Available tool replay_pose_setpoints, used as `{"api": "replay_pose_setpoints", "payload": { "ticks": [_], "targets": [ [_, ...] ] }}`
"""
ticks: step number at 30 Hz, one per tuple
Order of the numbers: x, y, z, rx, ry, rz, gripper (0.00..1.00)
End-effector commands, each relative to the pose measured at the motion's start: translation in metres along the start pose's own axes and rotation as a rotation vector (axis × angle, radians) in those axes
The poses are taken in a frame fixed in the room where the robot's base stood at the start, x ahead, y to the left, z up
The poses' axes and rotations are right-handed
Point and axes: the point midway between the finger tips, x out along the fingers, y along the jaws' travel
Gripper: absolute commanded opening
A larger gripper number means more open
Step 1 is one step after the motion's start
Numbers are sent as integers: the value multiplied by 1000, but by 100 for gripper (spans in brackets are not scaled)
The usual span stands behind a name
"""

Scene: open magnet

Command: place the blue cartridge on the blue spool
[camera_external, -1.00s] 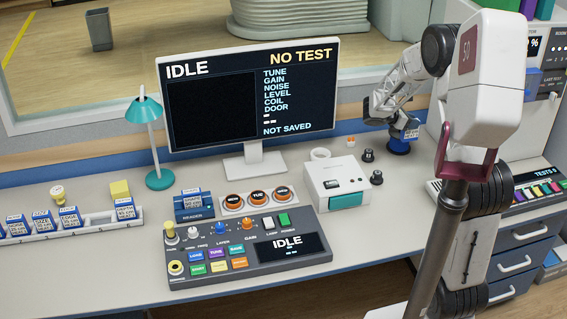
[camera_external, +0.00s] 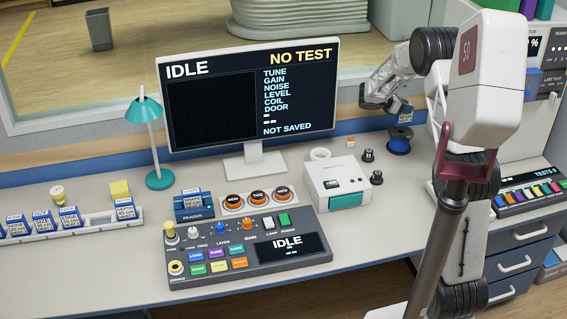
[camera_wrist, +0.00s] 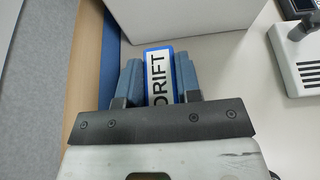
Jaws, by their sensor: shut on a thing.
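My gripper (camera_external: 396,108) is shut on the blue cartridge (camera_external: 405,116) at the back right of the desk. In the wrist view the cartridge (camera_wrist: 160,76) sits between the two blue-grey fingers of my gripper (camera_wrist: 159,82), its white label reading DRIFT. The blue spool (camera_external: 399,142) stands on the desk just below the cartridge in the external view. The cartridge appears raised slightly above it; the exact gap is hard to tell. The spool is not visible in the wrist view.
A monitor (camera_external: 250,95) stands left of my gripper. Dark knobs (camera_external: 368,155) and a white box (camera_external: 335,182) are in front of the spool. A rack (camera_external: 95,221) with several cartridges is at far left. A white cabinet side (camera_wrist: 190,15) is close in the wrist view.

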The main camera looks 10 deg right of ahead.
Motion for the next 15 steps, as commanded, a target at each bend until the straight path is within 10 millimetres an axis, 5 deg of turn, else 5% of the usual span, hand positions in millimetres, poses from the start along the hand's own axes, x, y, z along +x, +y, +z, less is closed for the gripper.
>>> {"api": "replay_pose_setpoints", "payload": {
  "ticks": [15],
  "targets": [
    [4, 1, -9, -1, 0, -1, 6]
  ]
}}
